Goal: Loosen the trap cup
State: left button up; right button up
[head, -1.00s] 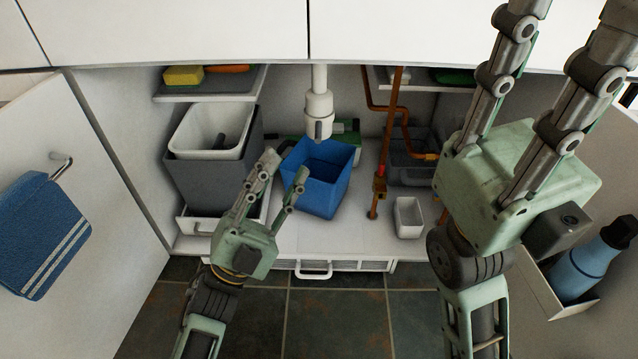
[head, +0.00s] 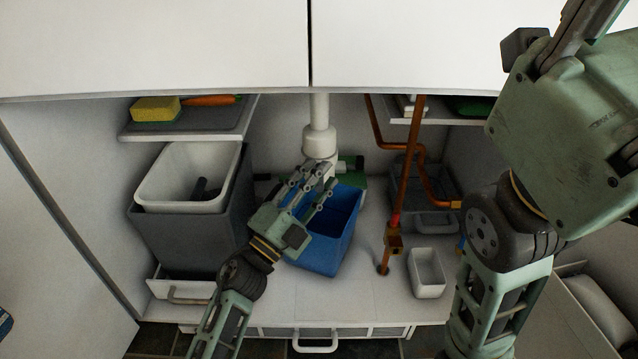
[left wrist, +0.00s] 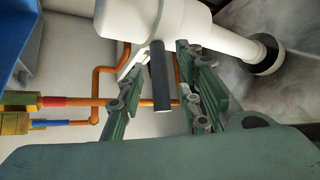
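The white trap cup (head: 320,142) hangs under the white drain pipe at the back of the cabinet. In the left wrist view the trap cup (left wrist: 150,18) is large at the top, with a dark grey bar (left wrist: 160,80) standing out from it. My left gripper (head: 320,178) is just below and in front of the cup, above the blue bin. Its fingers (left wrist: 160,62) are apart, one on each side of the bar, with gaps showing. The gripper hides the cup's lower part in the head view. My right gripper (head: 572,35) is raised at the upper right, its fingertips out of frame.
The blue bin (head: 325,240) stands beneath the trap. A grey bin with a white liner (head: 185,180) is at left. Copper pipes (head: 408,170) and a small white tub (head: 428,272) are at right. A shelf with a yellow sponge (head: 155,109) is at upper left.

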pick_arm(q)
jog(key=shift+c, duration=0.5)
grip_shut()
